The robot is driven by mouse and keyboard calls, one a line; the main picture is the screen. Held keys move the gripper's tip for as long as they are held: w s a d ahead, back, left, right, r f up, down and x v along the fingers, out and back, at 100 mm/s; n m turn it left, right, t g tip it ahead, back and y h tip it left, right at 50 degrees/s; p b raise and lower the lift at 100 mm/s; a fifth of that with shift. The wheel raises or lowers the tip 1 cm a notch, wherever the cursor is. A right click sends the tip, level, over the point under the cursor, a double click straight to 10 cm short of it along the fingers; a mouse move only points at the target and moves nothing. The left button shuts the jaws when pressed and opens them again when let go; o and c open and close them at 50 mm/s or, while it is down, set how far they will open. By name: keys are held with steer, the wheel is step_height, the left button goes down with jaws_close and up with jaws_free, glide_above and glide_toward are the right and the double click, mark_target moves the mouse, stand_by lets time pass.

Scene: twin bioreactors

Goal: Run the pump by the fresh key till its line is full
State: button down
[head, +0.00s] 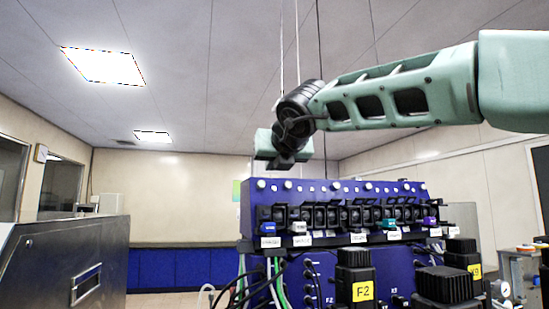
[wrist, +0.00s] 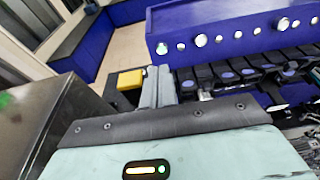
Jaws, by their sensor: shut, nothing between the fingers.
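The blue pump console (head: 330,195) stands in front of me, with a row of black pump heads (head: 340,215) and small round pale buttons along its top strip. Blue (head: 267,228), white (head: 299,227), teal (head: 389,224) and purple (head: 430,221) pieces sit among the heads. White labels below are too small to read, so I cannot tell which key is the fresh one. My gripper (head: 284,163) is shut and empty, above the console's left part. In the wrist view its grey fingers (wrist: 158,86) are together, near the left end of the button row (wrist: 201,40).
Black-topped units tagged F2 (head: 362,291) and K9 (head: 475,269) stand before the console. A steel cabinet (head: 65,260) is at left. Green, white and black tubes (head: 279,280) hang at the console's left. A yellow block (wrist: 130,79) shows beside the fingers.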

mark_target(261, 182)
steer(key=shift+p+x, duration=1.5)
steer(key=shift+x, duration=2.05)
steer(key=shift+w, duration=0.15)
steer(key=shift+p+x, duration=0.75)
steer(key=shift+x, duration=0.55)
steer(key=shift+d, duration=0.1)
steer(key=shift+b+v, duration=0.6)
steer(key=shift+v, duration=0.75)
steer(key=b+v, duration=0.1)
steer(key=v, duration=0.5)
